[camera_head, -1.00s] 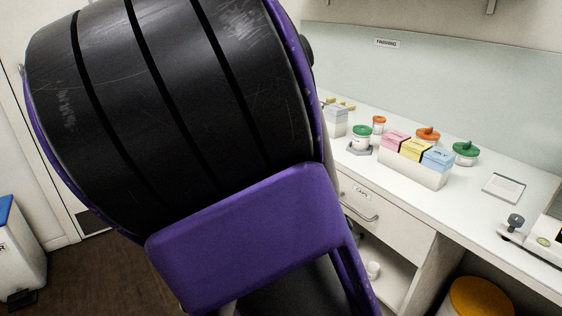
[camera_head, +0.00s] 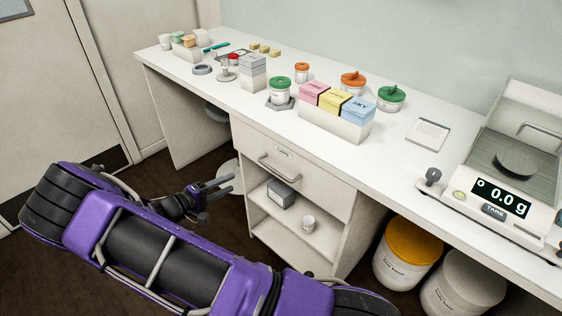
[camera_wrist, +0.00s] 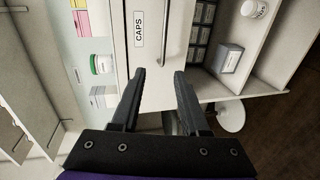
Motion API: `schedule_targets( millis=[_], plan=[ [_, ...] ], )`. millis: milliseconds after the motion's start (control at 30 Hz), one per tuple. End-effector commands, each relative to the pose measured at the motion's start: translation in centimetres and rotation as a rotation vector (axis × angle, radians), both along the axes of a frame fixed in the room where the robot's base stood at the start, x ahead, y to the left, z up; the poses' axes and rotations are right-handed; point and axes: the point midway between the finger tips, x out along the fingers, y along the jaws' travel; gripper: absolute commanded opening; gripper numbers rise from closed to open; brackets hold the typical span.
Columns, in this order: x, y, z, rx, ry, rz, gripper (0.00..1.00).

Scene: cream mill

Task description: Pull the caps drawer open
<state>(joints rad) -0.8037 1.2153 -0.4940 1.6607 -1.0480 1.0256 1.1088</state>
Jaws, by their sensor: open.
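The caps drawer (camera_head: 291,169) is a pale front under the white counter, with a small label and a metal bar handle (camera_head: 279,168). It looks shut in the head view. In the wrist view the drawer front (camera_wrist: 148,88) carries the label CAPS, and its bar handle (camera_wrist: 165,33) runs away from me, ahead of the jaws. My gripper (camera_head: 229,180) is left of the drawer in the head view, pointing toward it. In the wrist view my gripper (camera_wrist: 158,74) is open and empty, with its two dark fingers apart and the handle beyond their tips.
Open shelves below the drawer hold a grey box (camera_head: 281,194) and a white cup (camera_head: 308,224). A stool (camera_head: 228,174) stands behind my gripper. The counter (camera_head: 400,160) carries jars, coloured boxes and a scale (camera_head: 500,180). Lidded buckets (camera_head: 408,250) stand below at right.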

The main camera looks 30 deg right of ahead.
Motion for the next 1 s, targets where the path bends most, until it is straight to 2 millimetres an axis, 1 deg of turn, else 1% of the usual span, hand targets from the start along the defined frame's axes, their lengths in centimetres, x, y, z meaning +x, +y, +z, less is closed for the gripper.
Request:
schedule_targets(
  millis=[33,100,233,333,467,800,1000],
  plan=[
    [-0.4,-0.2,-0.8,-0.015,0.01,-0.002,0.45],
    [-0.7,-0.3,-1.3,-0.029,0.015,-0.004,0.45],
    [-0.7,-1.0,-1.8,-0.038,0.018,-0.006,0.45],
    [-0.3,-2.2,-2.1,-0.038,0.017,-0.008,0.45],
    [0.5,-4.6,-2.6,-0.039,0.019,-0.009,0.45],
    [3.0,-11.5,-4.1,-0.037,0.018,-0.009,0.45],
    [4.2,-14.6,-4.8,-0.036,0.018,-0.006,0.45]
  ],
)
